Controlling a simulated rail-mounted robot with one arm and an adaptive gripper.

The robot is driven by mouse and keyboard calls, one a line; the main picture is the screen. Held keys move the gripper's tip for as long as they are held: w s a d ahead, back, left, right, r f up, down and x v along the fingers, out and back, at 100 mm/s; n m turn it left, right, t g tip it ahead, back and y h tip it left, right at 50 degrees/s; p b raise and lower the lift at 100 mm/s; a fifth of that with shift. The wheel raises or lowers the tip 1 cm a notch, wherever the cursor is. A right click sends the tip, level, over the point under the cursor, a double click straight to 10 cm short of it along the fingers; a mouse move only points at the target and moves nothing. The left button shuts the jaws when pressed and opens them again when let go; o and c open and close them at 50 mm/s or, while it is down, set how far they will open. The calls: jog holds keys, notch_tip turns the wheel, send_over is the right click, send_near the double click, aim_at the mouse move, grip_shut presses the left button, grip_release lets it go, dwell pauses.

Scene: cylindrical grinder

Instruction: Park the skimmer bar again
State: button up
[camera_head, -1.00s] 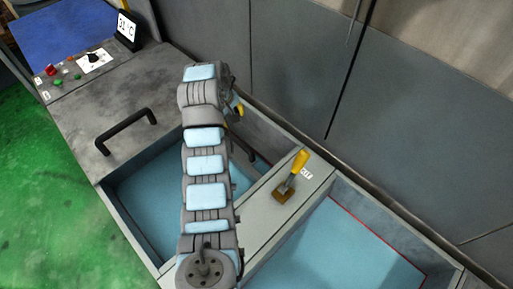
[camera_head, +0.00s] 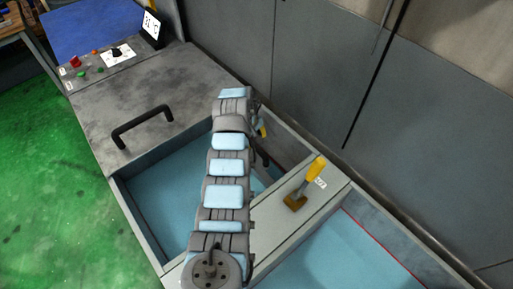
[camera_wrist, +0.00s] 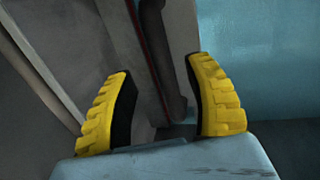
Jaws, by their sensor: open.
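My gripper (camera_wrist: 160,70) is open, with its two ribbed yellow fingers apart. In the wrist view a dark narrow bar (camera_wrist: 172,55), possibly the skimmer bar, runs between and beyond the fingers, nearer the right one. I cannot tell whether it touches that finger. In the head view the arm hides most of my gripper; a bit of yellow (camera_head: 262,131) shows at its far right side. A dark bar piece (camera_head: 263,158) shows just below that, over the left tank, its rest hidden by the arm.
The left tank (camera_head: 170,195) and right tank (camera_head: 350,255) hold light blue liquid. A yellow-handled lever (camera_head: 316,168) stands on the divider between them. A grey lid with a black handle (camera_head: 142,127) and a control panel (camera_head: 105,58) lie beyond. A grey wall (camera_head: 330,90) bounds the right.

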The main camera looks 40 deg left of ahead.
aim_at(256, 147)
jog(key=shift+w+d+f+b, duration=0.1)
jog(key=shift+w+f+b, duration=0.1)
jog(key=shift+f, duration=0.8)
jog(key=shift+w+f+b, duration=0.15)
jog(key=shift+f, duration=0.9)
jog(key=shift+w+d+f+b, duration=0.1)
jog(key=shift+w+f+b, duration=0.1)
jog(key=shift+f, duration=0.8)
jog(key=shift+a, duration=0.1)
grip_shut()
